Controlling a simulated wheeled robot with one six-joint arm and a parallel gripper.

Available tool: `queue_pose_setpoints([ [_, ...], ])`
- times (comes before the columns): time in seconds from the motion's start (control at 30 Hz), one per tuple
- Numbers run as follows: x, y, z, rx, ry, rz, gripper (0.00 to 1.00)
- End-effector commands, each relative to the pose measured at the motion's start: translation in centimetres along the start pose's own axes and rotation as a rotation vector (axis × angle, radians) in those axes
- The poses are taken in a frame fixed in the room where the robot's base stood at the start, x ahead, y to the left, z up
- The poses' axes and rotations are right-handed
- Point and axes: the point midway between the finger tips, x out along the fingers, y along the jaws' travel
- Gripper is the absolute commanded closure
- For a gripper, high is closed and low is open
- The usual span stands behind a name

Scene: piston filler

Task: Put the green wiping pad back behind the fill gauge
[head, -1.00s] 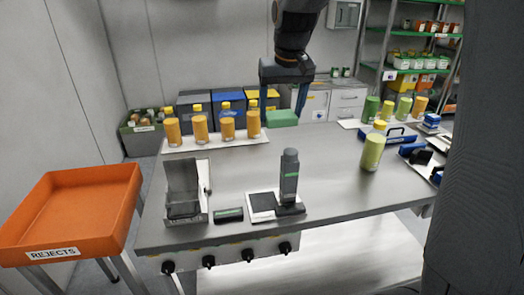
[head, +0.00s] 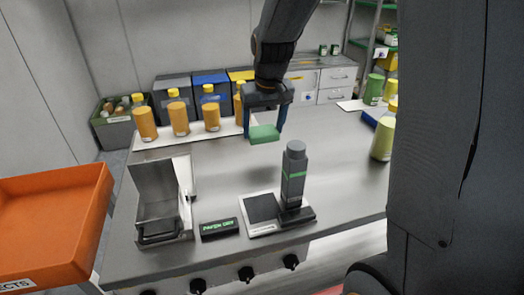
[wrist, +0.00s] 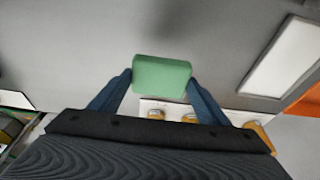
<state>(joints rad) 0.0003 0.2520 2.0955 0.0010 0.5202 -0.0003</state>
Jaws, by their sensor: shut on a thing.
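The green wiping pad (head: 264,134) is a small flat block held between the two blue fingers of my gripper (head: 264,132). In the head view it hangs above the steel table, behind and left of the dark grey upright post with a green band, which looks like the fill gauge (head: 293,178). A gap separates the pad from the post. In the wrist view the pad (wrist: 162,77) sits between the fingertips of my gripper (wrist: 161,80). The table spot right behind the post is partly hidden by it.
A small black display (head: 219,229) and a steel hopper (head: 158,195) stand to the left. Orange bottles (head: 179,118) line a white mat at the back. A yellow-green bottle (head: 384,141) stands right. The table behind the post is bare.

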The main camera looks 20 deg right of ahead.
Motion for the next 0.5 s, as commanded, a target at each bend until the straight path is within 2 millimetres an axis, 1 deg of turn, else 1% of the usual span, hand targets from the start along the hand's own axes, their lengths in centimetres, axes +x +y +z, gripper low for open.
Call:
queue_pose_setpoints([
  [0.03,0.9,0.0,0.4,0.0,-0.005,0.0,0.51],
  [0.1,2.0,0.0,0.7,0.0,-0.004,0.0,0.51],
  [0.2,2.9,0.0,0.9,0.0,-0.002,0.0,0.51],
  [0.37,4.0,0.0,1.2,0.0,-0.002,0.0,0.51],
  [0.5,5.8,0.0,1.7,0.0,-0.004,0.0,0.51],
])
